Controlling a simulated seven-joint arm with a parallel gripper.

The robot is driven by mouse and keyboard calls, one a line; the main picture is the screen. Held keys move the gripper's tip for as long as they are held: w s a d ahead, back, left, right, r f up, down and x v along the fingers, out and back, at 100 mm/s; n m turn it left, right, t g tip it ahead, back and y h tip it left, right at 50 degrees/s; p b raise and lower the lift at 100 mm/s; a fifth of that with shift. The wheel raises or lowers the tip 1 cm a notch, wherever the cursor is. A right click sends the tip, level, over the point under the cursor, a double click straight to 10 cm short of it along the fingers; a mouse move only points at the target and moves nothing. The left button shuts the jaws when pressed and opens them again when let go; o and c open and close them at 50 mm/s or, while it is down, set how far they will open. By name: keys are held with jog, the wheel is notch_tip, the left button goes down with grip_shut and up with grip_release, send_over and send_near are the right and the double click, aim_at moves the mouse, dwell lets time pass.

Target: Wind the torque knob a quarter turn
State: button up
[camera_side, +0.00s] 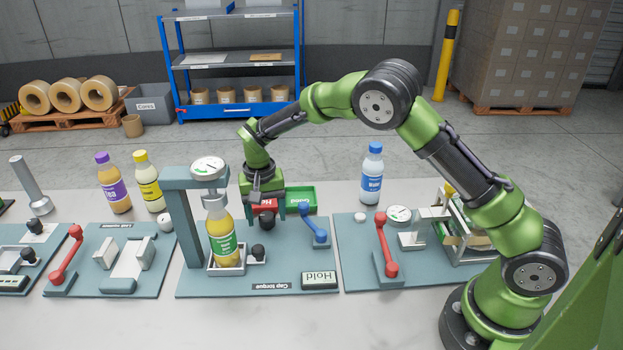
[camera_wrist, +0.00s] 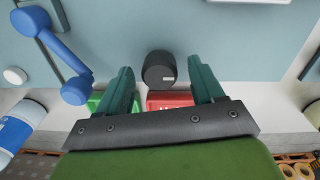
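The torque knob is a short black cylinder with a small pale mark. It stands on the teal "Cap torque" plate (camera_side: 220,287), and in the side view the knob (camera_side: 266,221) sits just below my gripper (camera_side: 267,204). In the wrist view the knob (camera_wrist: 159,70) lies between the two teal fingers of my gripper (camera_wrist: 160,67). The fingers are open, with a gap showing on both sides of the knob. An orange bottle (camera_side: 221,247) with a green label stands upright under the dial gauge (camera_side: 208,167). The display (camera_side: 320,280) reads "Hold".
A blue lever (camera_side: 313,226) stands right of the knob; it also shows in the wrist view (camera_wrist: 55,50). A red tray (camera_wrist: 170,100) and green tray (camera_side: 300,197) lie behind. A smaller black knob (camera_side: 257,252) is beside the bottle. A blue-capped bottle (camera_side: 371,178) stands further right.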

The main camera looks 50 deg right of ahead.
aim_at(270, 217)
notch_tip(270, 217, up, 17)
jog(key=shift+w+a, duration=0.2)
dwell(0.4)
jog(key=s+d+r+n+t, duration=0.1)
jog(key=s+t, duration=0.1)
jog(key=s, duration=0.7)
jog(key=s+d+r+n+t+y, duration=0.1)
jog(key=s+d+r+t, duration=0.1)
jog(key=s, duration=0.7)
jog(key=s+d+r+n+t+y, duration=0.1)
jog(key=s+t, duration=0.2)
jog(key=s, duration=0.6)
jog(key=shift+d+r, duration=0.15)
jog(key=shift+r, duration=0.25)
